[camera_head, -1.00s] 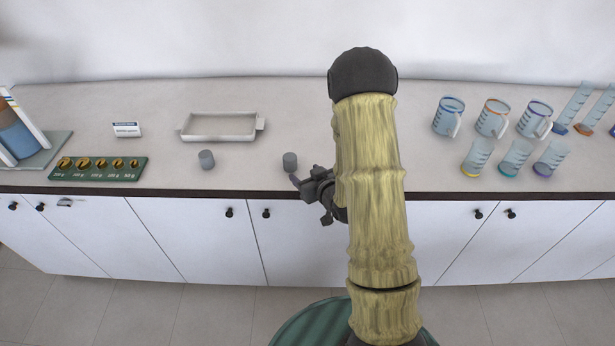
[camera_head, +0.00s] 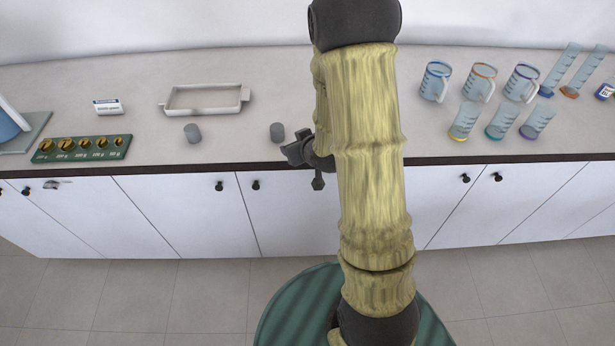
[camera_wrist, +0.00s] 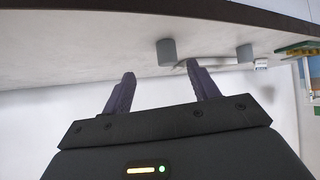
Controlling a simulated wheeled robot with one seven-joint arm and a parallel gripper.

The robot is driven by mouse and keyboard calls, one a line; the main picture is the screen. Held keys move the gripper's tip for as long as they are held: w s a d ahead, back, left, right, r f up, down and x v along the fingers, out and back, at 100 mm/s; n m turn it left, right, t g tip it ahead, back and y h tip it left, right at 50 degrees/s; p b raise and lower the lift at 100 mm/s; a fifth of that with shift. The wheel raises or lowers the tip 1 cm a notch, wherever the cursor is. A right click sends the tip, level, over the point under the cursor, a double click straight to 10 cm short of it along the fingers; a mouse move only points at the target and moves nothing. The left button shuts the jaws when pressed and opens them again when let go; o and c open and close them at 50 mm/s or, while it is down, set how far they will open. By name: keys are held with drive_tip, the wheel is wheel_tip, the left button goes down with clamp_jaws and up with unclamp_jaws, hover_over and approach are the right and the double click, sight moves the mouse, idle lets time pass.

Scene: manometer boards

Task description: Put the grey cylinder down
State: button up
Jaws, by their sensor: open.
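Two grey cylinders stand upright on the counter. The right one (camera_head: 277,132) is just beyond my gripper (camera_head: 287,153), close to the counter's front edge. The left one (camera_head: 192,133) stands farther left, in front of the white tray. In the wrist view my gripper (camera_wrist: 162,76) is open, with nothing between its two dark fingers. One grey cylinder (camera_wrist: 167,51) shows past the fingertips and apart from them; another (camera_wrist: 244,53) is farther right. My arm hides part of the counter in the head view.
A white tray (camera_head: 205,112) sits behind the cylinders. A green board with brass weights (camera_head: 82,149) and a small white label box (camera_head: 109,107) lie left. Several jugs (camera_head: 436,82) and measuring cylinders (camera_head: 465,121) stand right. Counter between the cylinders is clear.

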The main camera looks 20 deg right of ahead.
drive_tip(key=s+a+r+m+g, duration=0.1)
drive_tip(key=s+a+r+g, duration=0.1)
drive_tip(key=s, duration=0.7)
drive_tip(key=s+a+r+m+g+h, duration=0.1)
drive_tip(key=s+r+g, duration=0.4)
drive_tip(key=s, duration=0.3)
drive_tip(key=shift+s+a+r+g, duration=0.3)
drive_tip(key=shift+s+a+r, duration=0.05)
drive_tip(key=shift+s, duration=0.05)
drive_tip(key=shift+o, duration=0.4)
